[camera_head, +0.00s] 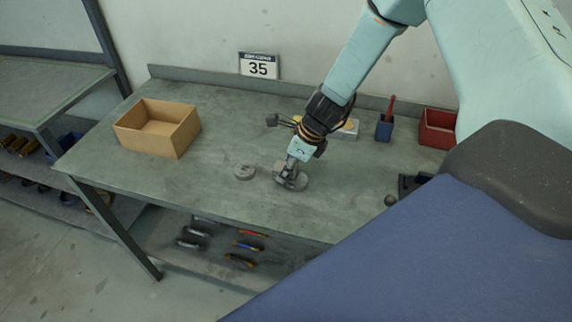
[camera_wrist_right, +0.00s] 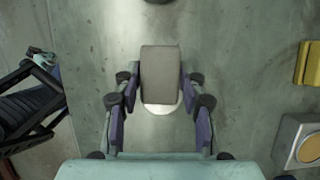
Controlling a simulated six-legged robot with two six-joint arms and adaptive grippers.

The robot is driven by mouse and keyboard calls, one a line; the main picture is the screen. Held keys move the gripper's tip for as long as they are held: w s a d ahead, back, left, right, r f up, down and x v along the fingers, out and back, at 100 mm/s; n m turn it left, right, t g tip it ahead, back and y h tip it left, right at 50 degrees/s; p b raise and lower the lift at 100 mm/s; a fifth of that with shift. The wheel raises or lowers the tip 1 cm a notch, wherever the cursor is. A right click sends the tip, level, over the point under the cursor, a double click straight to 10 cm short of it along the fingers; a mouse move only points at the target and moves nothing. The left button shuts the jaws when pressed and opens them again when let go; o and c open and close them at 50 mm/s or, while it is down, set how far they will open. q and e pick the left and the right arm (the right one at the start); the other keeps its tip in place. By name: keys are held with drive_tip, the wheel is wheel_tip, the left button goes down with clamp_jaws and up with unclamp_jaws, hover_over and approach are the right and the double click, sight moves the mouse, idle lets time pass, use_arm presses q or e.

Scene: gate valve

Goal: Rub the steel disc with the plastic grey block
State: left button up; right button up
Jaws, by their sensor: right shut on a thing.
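My right gripper (camera_head: 290,176) points down over the middle of the table. In the right wrist view its two fingers (camera_wrist_right: 160,105) are shut on the grey plastic block (camera_wrist_right: 160,72), one on each side. The steel disc (camera_head: 302,182) lies flat on the table under the block and shows partly around it. In the wrist view only a bright edge of the disc (camera_wrist_right: 160,109) shows past the block. The block is at the disc, but I cannot tell whether they touch. My left gripper is not clearly seen in either view.
A smaller grey round piece (camera_head: 245,172) lies left of the disc. A cardboard box (camera_head: 157,128) stands at the left. The front-left tabletop is clear.

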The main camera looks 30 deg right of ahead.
drive_tip(key=shift+w+r+p, duration=0.25)
drive_tip(key=shift+r+p, duration=0.35)
drive_tip(key=shift+r, duration=0.65)
drive_tip(key=p+v, duration=0.3)
drive_tip(key=shift+w+a+r, duration=0.1)
drive_tip(key=shift+w+r, duration=0.05)
drive_tip(key=shift+w+a+r+p, duration=0.1)
drive_tip(key=shift+r+p, duration=0.4)
drive_tip(key=shift+p, duration=0.05)
drive_tip(key=shift+w+a+r+p, duration=0.1)
drive_tip(key=shift+w+r+p, duration=0.05)
drive_tip(key=shift+r+p, duration=0.4)
drive_tip(key=shift+s+d+f, duration=0.1)
drive_tip(key=shift+d, duration=0.05)
drive_tip(key=shift+s, duration=0.1)
